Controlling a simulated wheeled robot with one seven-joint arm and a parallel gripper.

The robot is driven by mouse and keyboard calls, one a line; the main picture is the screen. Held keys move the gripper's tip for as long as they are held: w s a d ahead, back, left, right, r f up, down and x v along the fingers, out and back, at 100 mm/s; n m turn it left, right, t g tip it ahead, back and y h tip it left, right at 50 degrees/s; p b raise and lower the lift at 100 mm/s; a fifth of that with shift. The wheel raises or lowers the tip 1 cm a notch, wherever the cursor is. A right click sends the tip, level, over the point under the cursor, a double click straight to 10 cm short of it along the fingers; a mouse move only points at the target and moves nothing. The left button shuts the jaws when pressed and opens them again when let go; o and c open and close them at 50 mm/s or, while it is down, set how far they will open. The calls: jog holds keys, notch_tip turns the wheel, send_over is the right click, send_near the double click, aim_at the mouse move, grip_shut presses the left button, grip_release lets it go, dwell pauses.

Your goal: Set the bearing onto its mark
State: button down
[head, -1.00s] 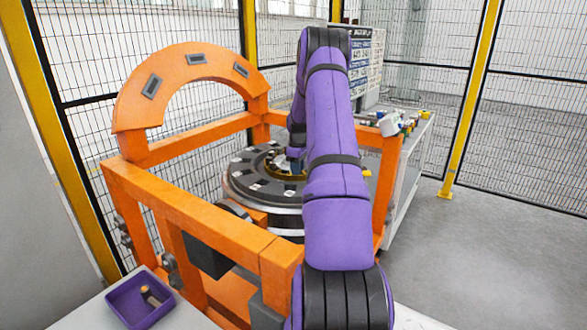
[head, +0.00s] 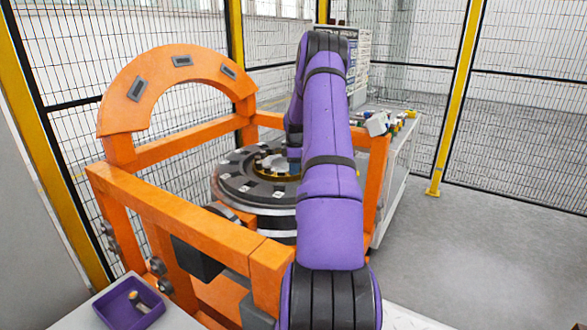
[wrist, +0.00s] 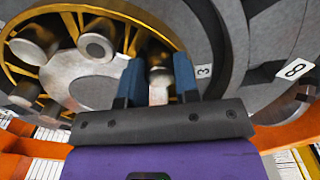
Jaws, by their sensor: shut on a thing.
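The bearing shows in the head view as a round gold-rimmed unit with light grey parts (head: 272,164), set in the middle of a dark ring-shaped table. In the wrist view its gold ring (wrist: 110,12) holds several grey rollers. My gripper (wrist: 160,62) has its blue fingers shut on a grey round-headed roller (wrist: 159,80) by the gold ring's edge. I cannot tell whether this roller is fixed to the bearing. White number marks 3 (wrist: 204,71) and 8 (wrist: 296,68) lie to the right. My arm hides the gripper in the head view.
An orange gantry frame (head: 180,215) with an upright arch (head: 130,98) surrounds the ring table. A purple tray (head: 112,312) with a small part stands at the front left. A cart with small parts is behind right. Mesh fencing encloses the cell; the right floor is clear.

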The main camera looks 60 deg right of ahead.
jog(key=shift+d, duration=0.1)
dwell(0.3)
jog(key=c, duration=0.8)
grip_release()
jog(key=shift+c, duration=0.2)
notch_tip(320, 180, up, 11)
